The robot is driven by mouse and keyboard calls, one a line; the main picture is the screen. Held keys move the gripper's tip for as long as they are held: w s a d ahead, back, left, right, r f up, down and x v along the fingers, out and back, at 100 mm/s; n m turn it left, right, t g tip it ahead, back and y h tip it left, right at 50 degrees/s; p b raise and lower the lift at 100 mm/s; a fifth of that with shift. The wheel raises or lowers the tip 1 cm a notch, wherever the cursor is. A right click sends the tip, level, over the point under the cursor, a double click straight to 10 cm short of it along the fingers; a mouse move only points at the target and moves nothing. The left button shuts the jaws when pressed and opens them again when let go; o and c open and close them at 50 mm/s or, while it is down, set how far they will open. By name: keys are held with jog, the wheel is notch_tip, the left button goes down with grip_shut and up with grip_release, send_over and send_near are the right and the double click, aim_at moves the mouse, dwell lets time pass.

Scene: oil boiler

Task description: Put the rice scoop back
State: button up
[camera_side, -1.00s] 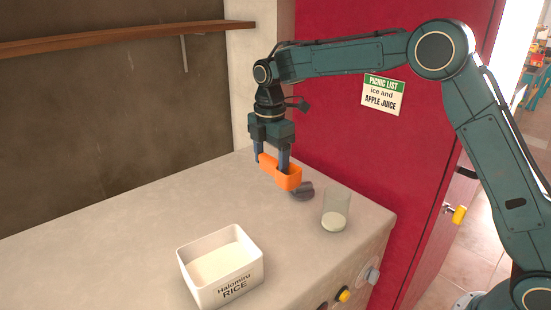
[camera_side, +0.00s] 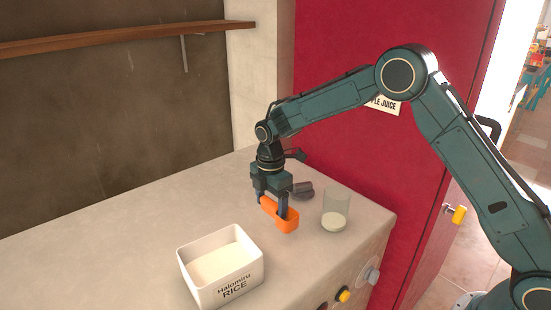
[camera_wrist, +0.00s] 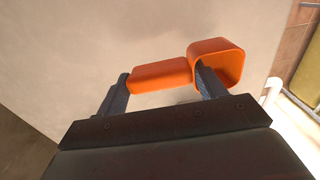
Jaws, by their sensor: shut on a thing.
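The orange rice scoop (camera_side: 279,216) is in my gripper (camera_side: 273,207), low over the counter between the rice box and the glass. I cannot tell whether it touches the counter. In the wrist view the scoop's handle (camera_wrist: 161,75) points left and its hollow cup (camera_wrist: 229,62) is at the right. My gripper (camera_wrist: 160,85) is shut on the scoop, with one finger at the handle's left end and the other at the cup. The scoop looks empty in the wrist view. The white rice box (camera_side: 214,280), labelled "Halomiru RICE", stands at the front with white rice (camera_side: 214,262) inside.
A clear glass (camera_side: 336,210) with rice at its bottom stands right of my gripper, near the counter's right edge. A dark grey object (camera_side: 302,190) lies behind the scoop. Knobs (camera_side: 343,295) line the counter's front. The left counter (camera_side: 100,240) is clear.

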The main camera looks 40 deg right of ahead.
aim_at(271, 202)
jog(key=shift+f, duration=2.15)
jog(key=shift+f, duration=0.15)
jog(key=o, duration=1)
jog(key=shift+c, duration=0.2)
notch_tip(271, 202, up, 11)
jog(key=shift+r, duration=0.7)
